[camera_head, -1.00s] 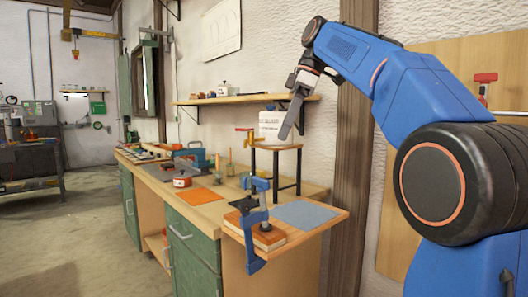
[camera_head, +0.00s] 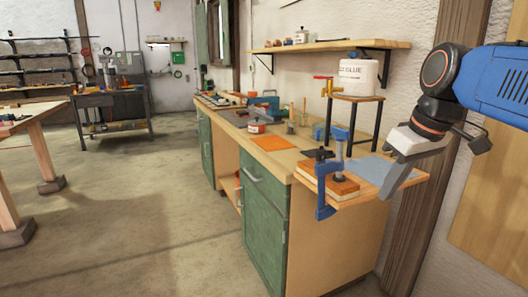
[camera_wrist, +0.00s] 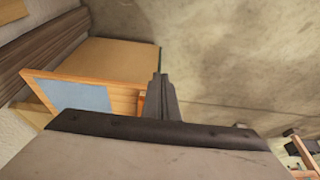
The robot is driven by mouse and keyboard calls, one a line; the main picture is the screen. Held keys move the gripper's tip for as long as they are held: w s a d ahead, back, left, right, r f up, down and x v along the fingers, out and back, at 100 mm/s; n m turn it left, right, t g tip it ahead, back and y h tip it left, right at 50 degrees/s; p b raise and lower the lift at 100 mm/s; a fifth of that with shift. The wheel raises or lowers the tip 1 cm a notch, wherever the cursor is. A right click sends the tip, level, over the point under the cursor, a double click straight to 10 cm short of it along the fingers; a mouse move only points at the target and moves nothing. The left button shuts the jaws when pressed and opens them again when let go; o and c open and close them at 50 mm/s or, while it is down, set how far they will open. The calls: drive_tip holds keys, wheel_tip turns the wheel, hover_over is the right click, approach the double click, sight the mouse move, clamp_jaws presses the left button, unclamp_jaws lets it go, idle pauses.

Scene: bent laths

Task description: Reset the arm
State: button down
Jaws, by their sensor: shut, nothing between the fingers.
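My gripper (camera_head: 392,190) is at the right in the head view, hanging below my blue arm and pointing down and to the left. It shows in front of the right end of the workbench (camera_head: 310,195) and the blue-grey mat (camera_head: 368,168). In the wrist view my gripper (camera_wrist: 161,80) has its fingers together at the middle, with nothing seen between them. The same blue-grey mat (camera_wrist: 75,95) lies to the left of the fingers there. I cannot tell the gap between the fingers and the bench edge.
A blue clamp (camera_head: 324,195) grips an orange-brown block (camera_head: 342,187) at the bench's near end. A small stand (camera_head: 358,98) carries a white glue tub (camera_head: 358,76). A wooden shelf (camera_head: 330,46) is on the wall. The floor (camera_head: 140,220) left of the bench is clear.

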drive_tip(key=s+d+f+m, duration=0.1)
drive_tip(key=s+f+m, duration=0.1)
drive_tip(key=s+f, duration=0.4)
drive_tip(key=s+d+f+m+t+h, duration=0.1)
drive_tip(key=s+f+m, duration=0.2)
drive_tip(key=f, duration=1.2)
drive_tip(key=s, duration=0.3)
drive_tip(key=shift+s+f+h, duration=0.15)
drive_tip(key=shift+s+h, duration=0.05)
drive_tip(key=shift+h, duration=0.1)
